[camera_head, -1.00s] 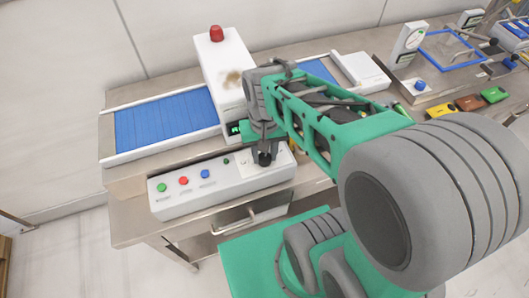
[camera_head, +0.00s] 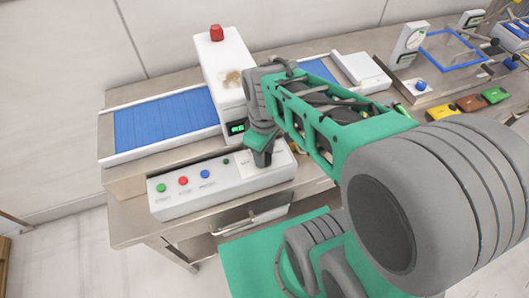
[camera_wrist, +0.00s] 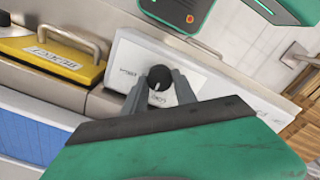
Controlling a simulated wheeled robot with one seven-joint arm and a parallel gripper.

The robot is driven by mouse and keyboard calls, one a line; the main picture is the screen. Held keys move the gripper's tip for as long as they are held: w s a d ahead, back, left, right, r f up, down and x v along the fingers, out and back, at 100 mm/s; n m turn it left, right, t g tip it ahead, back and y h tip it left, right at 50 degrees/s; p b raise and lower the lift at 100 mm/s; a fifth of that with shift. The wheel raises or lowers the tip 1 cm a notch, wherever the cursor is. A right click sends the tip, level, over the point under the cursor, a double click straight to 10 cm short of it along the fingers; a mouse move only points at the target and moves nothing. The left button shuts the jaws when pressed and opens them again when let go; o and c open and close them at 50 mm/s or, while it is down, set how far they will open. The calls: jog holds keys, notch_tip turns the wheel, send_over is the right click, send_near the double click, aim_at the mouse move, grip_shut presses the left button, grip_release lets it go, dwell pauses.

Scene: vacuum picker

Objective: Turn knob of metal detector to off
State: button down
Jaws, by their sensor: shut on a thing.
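The metal detector (camera_head: 222,72) is a white housing with a red beacon on top, a brown stain and a small lit green display, standing over a blue conveyor belt. Its white control panel (camera_head: 180,205) runs along the front edge and also shows in the wrist view (camera_wrist: 130,60). The black round knob (camera_wrist: 159,77) with a white pointer line sits on the panel between my fingertips in the wrist view. My gripper (camera_wrist: 160,85) is shut on the knob. In the head view my gripper (camera_head: 262,158) hides the knob at the panel's right end.
Green (camera_head: 161,188), red (camera_head: 183,181) and blue (camera_head: 205,174) buttons sit on the panel left of my gripper. A yellow drawer-like block with a handle (camera_wrist: 65,50) shows in the wrist view. Colored boxes and a blue-framed tray (camera_head: 455,47) lie on the right.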

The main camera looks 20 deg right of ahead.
jog(key=shift+n, duration=0.4)
jog(key=c, duration=1)
grip_release()
notch_tip(320, 180, up, 8)
jog(key=shift+f+b, duration=0.1)
jog(key=shift+b, duration=0.45)
